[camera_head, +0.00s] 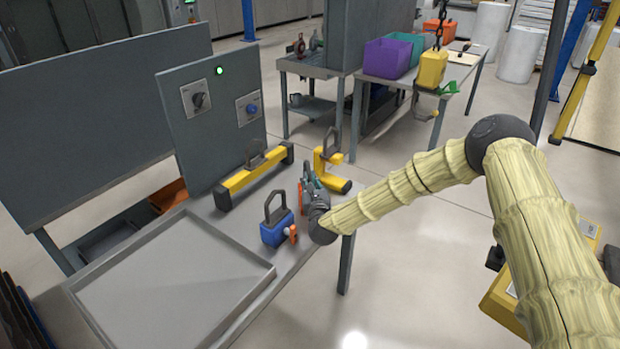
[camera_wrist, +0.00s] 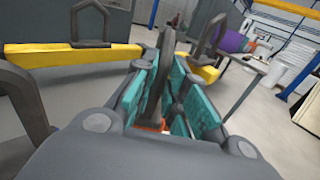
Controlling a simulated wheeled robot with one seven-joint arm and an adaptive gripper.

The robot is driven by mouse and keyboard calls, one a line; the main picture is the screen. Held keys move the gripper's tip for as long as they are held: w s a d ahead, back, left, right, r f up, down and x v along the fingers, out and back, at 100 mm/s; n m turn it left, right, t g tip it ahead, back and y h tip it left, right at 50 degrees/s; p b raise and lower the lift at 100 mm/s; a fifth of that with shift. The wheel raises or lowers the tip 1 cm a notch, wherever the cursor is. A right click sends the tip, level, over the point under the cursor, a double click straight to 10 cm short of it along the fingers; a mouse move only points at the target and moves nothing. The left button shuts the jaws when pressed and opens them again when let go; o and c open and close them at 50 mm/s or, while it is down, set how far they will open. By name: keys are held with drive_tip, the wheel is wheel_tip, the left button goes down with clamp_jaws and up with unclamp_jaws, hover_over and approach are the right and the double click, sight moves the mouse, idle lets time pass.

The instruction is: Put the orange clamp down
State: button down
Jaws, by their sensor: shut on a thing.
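The orange clamp (camera_head: 300,196) is mostly hidden behind my gripper over the right part of the grey workbench; only a narrow orange strip shows. My gripper (camera_head: 308,182) points down and away at the bench. In the wrist view its teal-padded fingers (camera_wrist: 165,100) are closed around the clamp's upright dark handle (camera_wrist: 155,80), with a bit of orange body below. I cannot tell whether the clamp's underside touches the bench.
A blue block with a dark loop (camera_head: 274,230) stands close left. A yellow beam (camera_head: 240,184) lies behind, and a yellow hook piece (camera_head: 333,178) stands back right. A wide empty tray (camera_head: 165,290) fills the bench's front left. A grey control panel (camera_head: 215,135) rises behind.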

drive_tip(key=c, duration=1.5)
unclamp_jaws()
drive_tip(key=shift+o, duration=0.2)
drive_tip(key=shift+s, duration=0.1)
drive_tip(key=s+d+b, duration=0.2)
drive_tip(key=s+b, duration=0.2)
drive_tip(key=s, duration=0.7)
drive_tip(key=shift+s, duration=0.4)
